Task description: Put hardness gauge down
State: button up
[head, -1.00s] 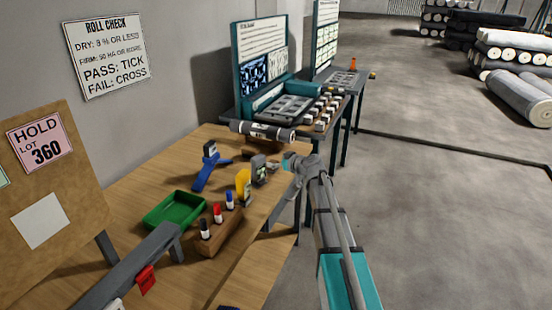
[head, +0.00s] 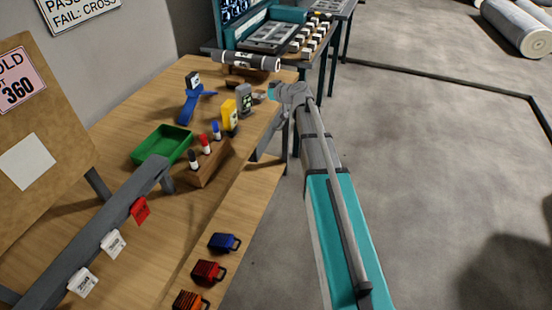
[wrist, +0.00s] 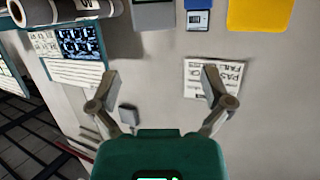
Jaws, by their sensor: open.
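A grey handheld meter with a small screen (head: 246,98), which I take for the hardness gauge, stands upright on the wooden bench near its right edge. A grey body at the top edge of the wrist view (wrist: 153,14) looks like the same meter, cut off. My gripper (head: 259,97) is just right of the meter in the head view. In the wrist view my gripper (wrist: 160,78) has its fingers spread wide with nothing between them. The meter appears apart from the fingers; the exact gap is hard to tell.
A green tray (head: 162,146) and a wooden block with markers (head: 209,166) are nearer.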

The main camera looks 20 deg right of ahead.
jog(key=s+a+f+m+g+h, duration=0.1)
jog(key=s+a+f+g, duration=0.2)
jog(key=s, duration=0.5)
jog(key=s+a+f+m+g+h, duration=0.1)
jog(key=s+f+g+h, duration=0.2)
jog(key=s, duration=0.5)
jog(key=s+a+f+m+g, duration=0.1)
jog(key=s+a+f+g, duration=0.2)
jog(key=s+f, duration=0.35)
jog(key=s+d+m+g+h, duration=0.3)
jog(key=s, duration=0.9)
jog(key=shift+s+d+h, duration=0.15)
jog(key=shift+s+h, duration=0.15)
notch_tip(320, 180, up, 7)
jog(key=p, duration=0.7)
